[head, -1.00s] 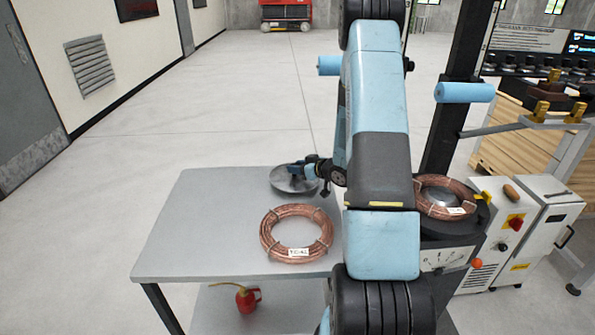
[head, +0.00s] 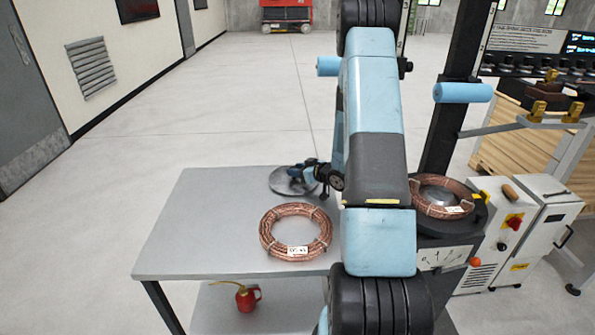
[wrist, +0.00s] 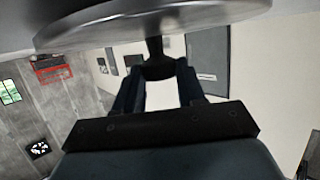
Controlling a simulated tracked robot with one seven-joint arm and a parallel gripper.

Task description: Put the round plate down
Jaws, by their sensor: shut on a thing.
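The round plate (head: 284,184) is a grey metal disc at the far edge of the grey table, left of my arm in the head view. My gripper (head: 304,171) is at the plate's upper side. In the wrist view my gripper (wrist: 157,80) is shut on the dark knob at the plate's middle, and the plate (wrist: 150,22) crosses the top of the picture. The plate looks about level. It is at or just above the tabletop; I cannot tell whether it touches. My arm hides the table's right part.
A copper tube coil (head: 268,240) with a white tag lies on the table (head: 190,235), in front of the plate. Another coil (head: 460,195) sits on a black round stand at right. A red oil can (head: 247,298) is on the lower shelf. The table's left side is clear.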

